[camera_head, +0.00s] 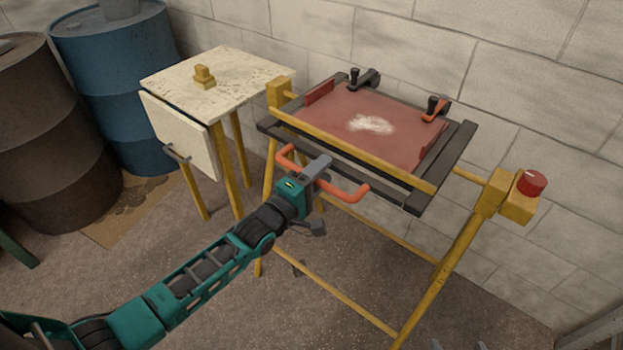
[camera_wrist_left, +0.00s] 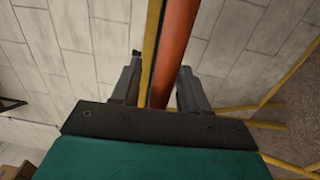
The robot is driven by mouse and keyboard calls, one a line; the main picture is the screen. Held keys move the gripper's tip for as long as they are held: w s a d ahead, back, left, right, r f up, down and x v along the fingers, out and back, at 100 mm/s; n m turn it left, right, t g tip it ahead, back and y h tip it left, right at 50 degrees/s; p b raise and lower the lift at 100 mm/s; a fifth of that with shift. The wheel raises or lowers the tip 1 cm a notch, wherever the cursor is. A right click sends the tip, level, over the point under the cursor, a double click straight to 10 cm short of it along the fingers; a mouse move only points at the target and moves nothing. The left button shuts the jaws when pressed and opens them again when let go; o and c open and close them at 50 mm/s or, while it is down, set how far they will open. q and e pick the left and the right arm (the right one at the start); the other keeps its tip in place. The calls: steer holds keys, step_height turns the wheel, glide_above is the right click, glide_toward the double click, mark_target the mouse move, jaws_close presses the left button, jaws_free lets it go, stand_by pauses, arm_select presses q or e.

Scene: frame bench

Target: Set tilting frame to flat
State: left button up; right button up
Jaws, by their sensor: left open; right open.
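The tilting frame (camera_head: 325,149) is a dark frame with a yellow front bar, on a yellow stand. It holds a red panel (camera_head: 345,112) with a white patch; its exact tilt is hard to tell. An orange handle (camera_head: 349,195) sticks out from its front edge. My left gripper (camera_head: 318,168) is at the middle of this handle. In the left wrist view the orange bar (camera_wrist_left: 173,50) passes between the open fingers of the left gripper (camera_wrist_left: 160,80), which are not closed on it.
A red knob (camera_head: 531,183) sits on the stand's right post. Two black-handled clamps (camera_head: 365,79) (camera_head: 433,107) are on the frame's back edge. A small pale table (camera_head: 219,90) with a hanging leaf stands left. Blue (camera_head: 120,75) and brown (camera_head: 45,130) drums stand farther left; a block wall is behind.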

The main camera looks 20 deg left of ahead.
arm_select(q)
steer(key=v, duration=1.2)
steer(key=shift+s+a+p, duration=0.15)
steer(key=shift+s+p, duration=0.2)
steer(key=s+d+f+m+g+y, duration=0.2)
steer(key=s+f+m+g+y, duration=0.2)
steer(key=s+f+m, duration=0.6)
steer(key=s+m+g, duration=0.1)
steer(key=m+g, duration=0.1)
steer(key=m, duration=0.4)
steer(key=shift+f+m, duration=0.25)
steer(key=shift+m, duration=0.05)
steer(key=shift+s+d, duration=0.1)
stand_by(2.2)
